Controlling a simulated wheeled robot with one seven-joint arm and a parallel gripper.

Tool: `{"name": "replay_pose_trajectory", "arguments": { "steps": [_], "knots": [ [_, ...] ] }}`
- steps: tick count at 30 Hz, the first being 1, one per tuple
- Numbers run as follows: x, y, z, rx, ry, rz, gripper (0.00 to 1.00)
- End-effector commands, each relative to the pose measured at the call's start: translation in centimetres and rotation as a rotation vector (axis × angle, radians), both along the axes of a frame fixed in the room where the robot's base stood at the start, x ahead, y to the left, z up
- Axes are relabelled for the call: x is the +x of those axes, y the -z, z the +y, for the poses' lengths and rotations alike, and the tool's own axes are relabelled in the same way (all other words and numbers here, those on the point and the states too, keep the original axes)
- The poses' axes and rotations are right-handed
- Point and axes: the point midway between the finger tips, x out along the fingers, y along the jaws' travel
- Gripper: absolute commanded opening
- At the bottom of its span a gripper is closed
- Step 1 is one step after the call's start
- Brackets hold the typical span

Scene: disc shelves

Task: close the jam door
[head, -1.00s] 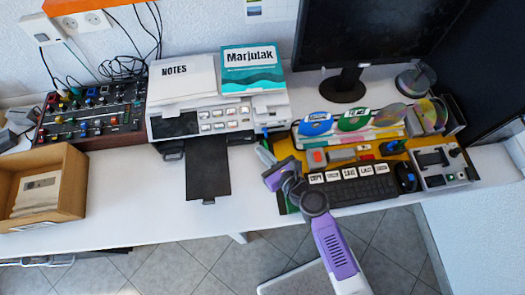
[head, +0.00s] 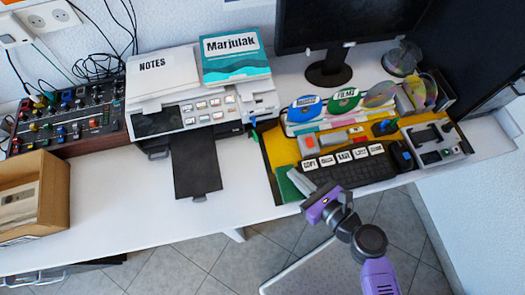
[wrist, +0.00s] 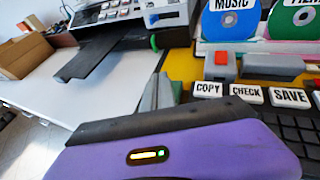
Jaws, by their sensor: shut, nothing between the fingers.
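The printer (head: 205,108) stands at the back of the white desk, and it also shows in the wrist view (wrist: 130,14). A flat black panel (head: 195,165) sticks out from its front over the desk; it shows in the wrist view (wrist: 95,55) too. No label marks the jam door, so I cannot tell whether this panel is it. My purple gripper (head: 298,181) is at the front left corner of the yellow mat, right of the panel and apart from it. Its grey fingers (wrist: 162,91) are shut and empty.
The keyboard (head: 350,172) and disc rack (head: 325,122) stand right of my gripper. A green block (head: 287,187) lies by the fingers. A cardboard box (head: 52,190) stands at far left. White desk between panel and mat is clear.

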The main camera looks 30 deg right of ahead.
Motion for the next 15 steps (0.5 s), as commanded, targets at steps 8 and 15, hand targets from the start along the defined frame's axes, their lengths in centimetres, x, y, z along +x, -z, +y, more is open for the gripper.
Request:
{"name": "replay_pose_trajectory", "arguments": {
  "steps": [8,15],
  "knots": [
    [3.2,0.2,0.6,-0.007,-0.022,-0.014,0.00],
    [7.7,1.8,1.1,-0.009,-0.023,-0.014,0.00]
  ]
}}
